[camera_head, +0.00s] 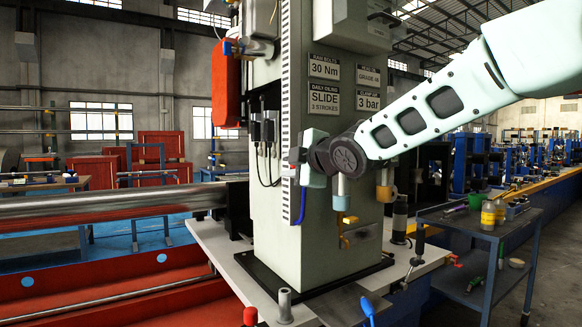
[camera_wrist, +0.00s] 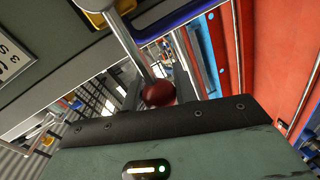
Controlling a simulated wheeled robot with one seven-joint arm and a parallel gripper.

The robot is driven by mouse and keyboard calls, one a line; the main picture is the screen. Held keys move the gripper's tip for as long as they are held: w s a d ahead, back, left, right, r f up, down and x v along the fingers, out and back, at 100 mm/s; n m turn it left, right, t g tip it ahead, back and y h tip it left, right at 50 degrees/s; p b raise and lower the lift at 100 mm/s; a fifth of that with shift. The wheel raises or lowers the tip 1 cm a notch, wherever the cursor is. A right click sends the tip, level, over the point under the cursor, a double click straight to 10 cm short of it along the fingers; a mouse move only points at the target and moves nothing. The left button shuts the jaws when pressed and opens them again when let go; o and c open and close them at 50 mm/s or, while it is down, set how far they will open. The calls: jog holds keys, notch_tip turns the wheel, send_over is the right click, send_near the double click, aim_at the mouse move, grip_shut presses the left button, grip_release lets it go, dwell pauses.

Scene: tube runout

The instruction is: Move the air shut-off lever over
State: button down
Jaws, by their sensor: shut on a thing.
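A metal lever rod (camera_wrist: 137,45) with a dark red ball knob (camera_wrist: 158,93) reaches down from the top of the wrist view, and the knob sits at the edge of my gripper. A small red spot by the fingers in the head view looks like the same knob (camera_head: 294,155). My gripper (camera_head: 303,162) is at the front of the grey machine column (camera_head: 270,225), shut on the knobbed lever. The fingers hide part of the hold. A blue handle (camera_head: 300,207) hangs just below my gripper. I cannot tell from any label which one is the air lever.
A small valve with a yellow handle (camera_head: 346,238) is on the column, right of the blue handle. Label plates (camera_head: 325,100) are above. A dark tool cart (camera_head: 475,222) with jars stands at right. Long metal tubes (camera_head: 110,205) lie over red troughs at left.

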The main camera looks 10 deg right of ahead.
jog(key=c, duration=1.1)
grip_release()
jog(key=p+v, duration=0.2)
jog(key=v, duration=1.5)
jog(key=shift+s, duration=0.2)
jog(key=shift+r, duration=0.1)
